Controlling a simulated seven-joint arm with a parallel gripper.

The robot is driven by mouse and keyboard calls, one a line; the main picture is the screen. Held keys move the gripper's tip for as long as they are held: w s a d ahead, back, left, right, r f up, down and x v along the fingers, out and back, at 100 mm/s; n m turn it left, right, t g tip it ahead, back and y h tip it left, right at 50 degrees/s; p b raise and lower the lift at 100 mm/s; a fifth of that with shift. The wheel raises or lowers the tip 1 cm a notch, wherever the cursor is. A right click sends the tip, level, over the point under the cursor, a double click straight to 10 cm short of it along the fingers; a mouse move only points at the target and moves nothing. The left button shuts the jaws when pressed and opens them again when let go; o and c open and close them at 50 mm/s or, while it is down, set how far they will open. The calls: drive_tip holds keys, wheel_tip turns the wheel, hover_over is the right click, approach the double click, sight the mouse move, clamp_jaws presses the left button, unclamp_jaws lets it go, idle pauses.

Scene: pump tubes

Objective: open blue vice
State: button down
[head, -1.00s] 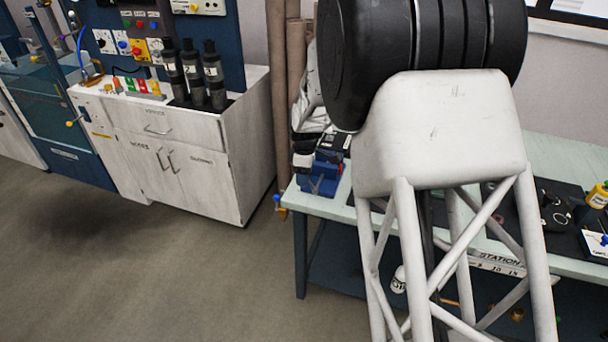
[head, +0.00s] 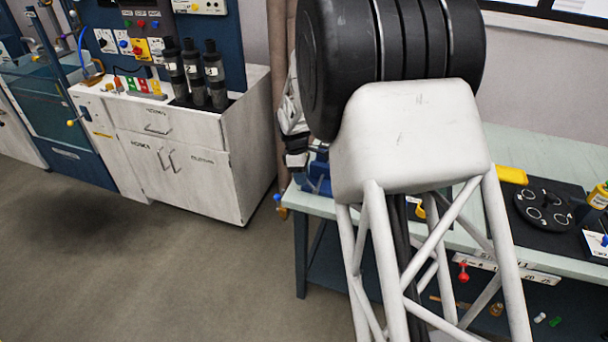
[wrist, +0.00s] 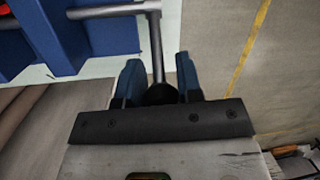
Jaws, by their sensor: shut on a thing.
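The blue vice (wrist: 95,45) fills the upper left of the wrist view. In the head view, the vice (head: 318,178) is at the bench's left end, mostly hidden behind my arm. A grey screw rod (wrist: 105,11) runs from it to a grey handle bar (wrist: 156,45). My gripper (wrist: 158,72) has its two blue fingers on either side of the bar's lower end, which carries a dark round knob (wrist: 160,94). The fingers are shut on this handle end. In the head view my gripper is small and partly hidden, so its contact is unclear there.
The pale green bench (head: 540,150) holds a black mat with a round black disc (head: 544,208), a yellow object (head: 511,175) and bottles at right. A white cabinet (head: 190,180) stands left, with open floor between.

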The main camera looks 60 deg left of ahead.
drive_tip(key=shift+s+a+f+t+h, duration=0.2)
drive_tip(key=shift+f+t+h, duration=0.1)
drive_tip(key=shift+h, duration=0.2)
drive_tip(key=c, duration=0.9)
unclamp_jaws()
drive_tip(key=shift+r, duration=0.2)
drive_tip(key=w+v, duration=0.1)
drive_tip(key=v, duration=0.6)
drive_tip(key=shift+s+r, duration=0.25)
drive_tip(key=shift+s, duration=0.3)
